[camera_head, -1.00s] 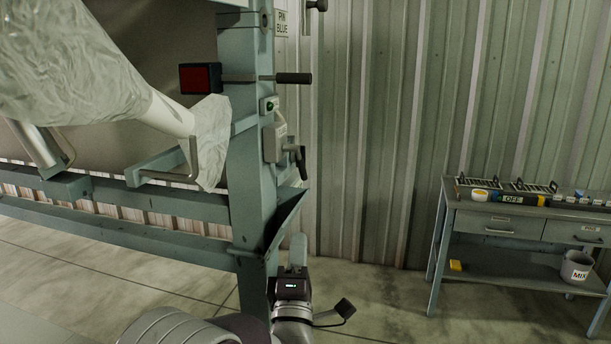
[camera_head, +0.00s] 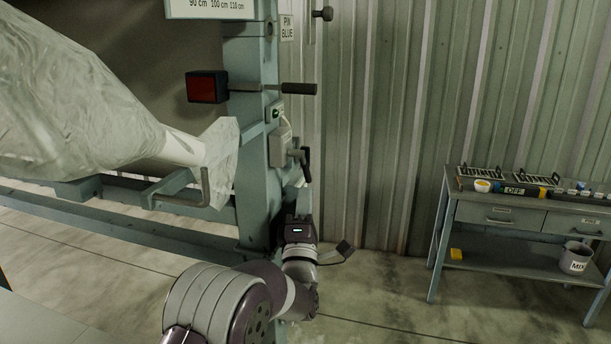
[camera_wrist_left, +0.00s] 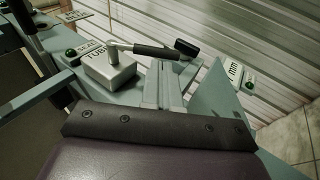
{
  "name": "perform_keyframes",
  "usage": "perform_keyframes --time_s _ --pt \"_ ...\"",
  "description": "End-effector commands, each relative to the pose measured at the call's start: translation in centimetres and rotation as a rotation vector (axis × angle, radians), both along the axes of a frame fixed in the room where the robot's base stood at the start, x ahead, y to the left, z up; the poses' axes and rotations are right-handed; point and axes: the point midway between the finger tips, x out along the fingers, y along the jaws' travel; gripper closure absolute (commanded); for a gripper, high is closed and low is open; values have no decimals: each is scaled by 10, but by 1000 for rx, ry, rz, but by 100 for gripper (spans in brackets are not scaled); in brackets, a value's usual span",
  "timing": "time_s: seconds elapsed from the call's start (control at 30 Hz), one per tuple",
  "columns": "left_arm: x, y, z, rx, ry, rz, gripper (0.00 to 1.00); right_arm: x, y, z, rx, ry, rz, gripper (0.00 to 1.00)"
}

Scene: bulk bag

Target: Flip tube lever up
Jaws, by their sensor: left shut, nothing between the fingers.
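The tube lever's grey box (camera_head: 280,147) is on the blue-grey post, and its black handle (camera_head: 305,165) hangs down on the right side. In the left wrist view the box (camera_wrist_left: 109,73) has a label that seems to read TUBE. A metal arm runs from it to the black grip (camera_wrist_left: 157,51), which points right, away from the box. My left gripper (camera_head: 293,205) is below the handle, close to the post. In the left wrist view its grey fingers (camera_wrist_left: 164,86) are together and empty, just short of the grip; contact is not clear. My right gripper is out of view.
A bulk bag's pale spout (camera_head: 185,148) hangs at left by a hooked bar (camera_head: 190,200). A red block (camera_head: 206,87) on a rod is above the lever. A slanted plate (camera_wrist_left: 215,92) is beside my fingers. A workbench (camera_head: 500,215) stands right, with clear floor between.

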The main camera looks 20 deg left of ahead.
Motion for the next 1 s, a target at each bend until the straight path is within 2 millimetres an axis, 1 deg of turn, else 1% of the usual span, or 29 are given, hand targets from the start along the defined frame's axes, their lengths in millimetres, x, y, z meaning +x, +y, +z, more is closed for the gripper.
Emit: perform_keyframes --time_s 0.03,0.2,0.33,0.6,0.73,0.87,0.9,1.0 --pt "7 2 10 0 0 1 100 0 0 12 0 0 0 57" --pt "23 5 16 -1 1 1 100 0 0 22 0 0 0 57" --pt "27 6 17 -1 1 1 100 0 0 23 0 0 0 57" --pt "28 6 16 0 1 0 100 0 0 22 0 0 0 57" --pt "27 6 14 0 -6 0 100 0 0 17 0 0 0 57" --pt "26 6 9 -1 -36 0 100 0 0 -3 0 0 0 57" --pt "25 6 9 -2 -46 0 100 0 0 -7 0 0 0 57" --pt "25 6 13 -2 -60 0 100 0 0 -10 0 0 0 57"
